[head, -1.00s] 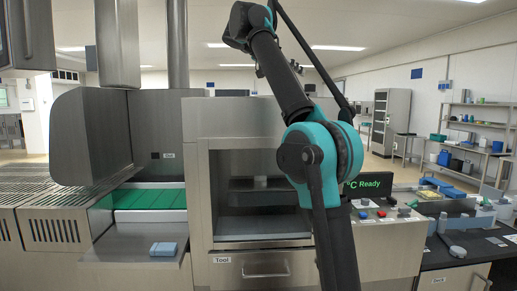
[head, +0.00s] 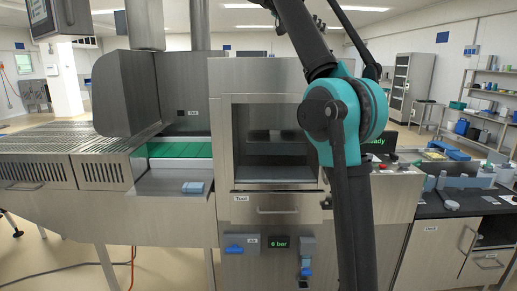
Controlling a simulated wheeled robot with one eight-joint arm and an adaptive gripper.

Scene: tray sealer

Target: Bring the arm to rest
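My arm rises in front of the tray sealer (head: 218,130), with its teal elbow right of the machine's window. The arm's upper links run up and left and leave the picture at the top edge. My gripper is out of view, so its state and anything in it are hidden. The sealer's chamber (head: 275,172) shows behind a clear front, with dark shapes inside. The drawer (head: 285,205) marked "Tool" below it looks shut. My arm covers part of the display (head: 377,141), where "eady" still shows in green.
A blue item (head: 193,188) lies on the infeed shelf (head: 155,187) by the green belt (head: 180,150). A dark-topped bench (head: 465,207) with blue and grey items stands at the right. A blue-handled valve (head: 242,249) and a "6 bar" display (head: 279,242) sit below the drawer.

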